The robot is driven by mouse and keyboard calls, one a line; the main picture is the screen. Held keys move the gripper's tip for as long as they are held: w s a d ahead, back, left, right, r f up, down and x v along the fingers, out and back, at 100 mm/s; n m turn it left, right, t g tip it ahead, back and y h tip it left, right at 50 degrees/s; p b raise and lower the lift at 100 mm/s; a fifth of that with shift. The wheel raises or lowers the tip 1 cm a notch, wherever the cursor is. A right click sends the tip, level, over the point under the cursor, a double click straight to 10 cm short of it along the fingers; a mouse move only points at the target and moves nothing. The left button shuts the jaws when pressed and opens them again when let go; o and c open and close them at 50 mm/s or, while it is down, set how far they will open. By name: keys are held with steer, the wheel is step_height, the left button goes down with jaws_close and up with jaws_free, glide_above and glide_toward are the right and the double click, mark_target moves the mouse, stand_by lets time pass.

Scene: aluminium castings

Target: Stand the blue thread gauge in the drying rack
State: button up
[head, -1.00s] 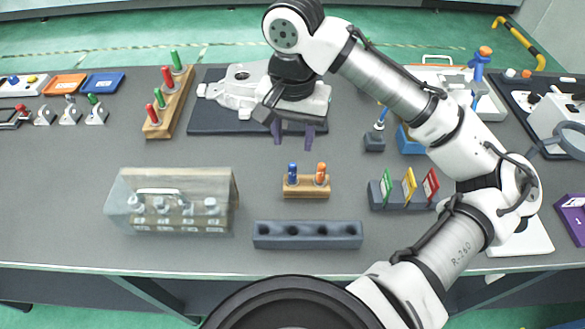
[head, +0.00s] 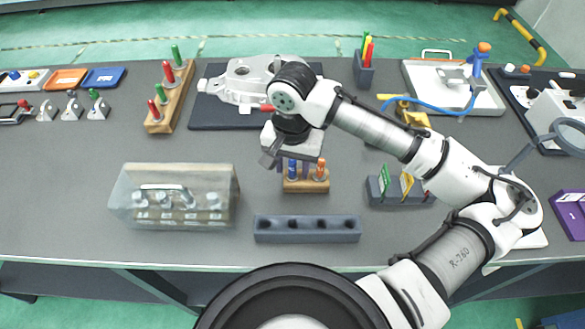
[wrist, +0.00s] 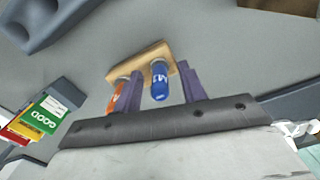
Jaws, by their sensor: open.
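The blue thread gauge (head: 292,168) stands upright in a small wooden stand (head: 305,186), left of an orange gauge (head: 320,168). My gripper (head: 296,163) is open above the stand, its body hiding part of the view there. In the wrist view, the blue gauge (wrist: 159,84) shows between the open purple fingers (wrist: 160,82), apart from both as far as I can see. The orange gauge (wrist: 115,94) is partly hidden by the left finger. The drying rack appears to be the grey block with several empty holes (head: 307,230), in front of the stand.
A clear-covered box (head: 172,196) stands to the left. A grey holder with coloured cards (head: 400,192) is to the right, partly under my arm. A casting on a dark mat (head: 215,115) lies behind. The table between stand and rack is clear.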

jaws_close()
steer(key=shift+r, duration=0.1)
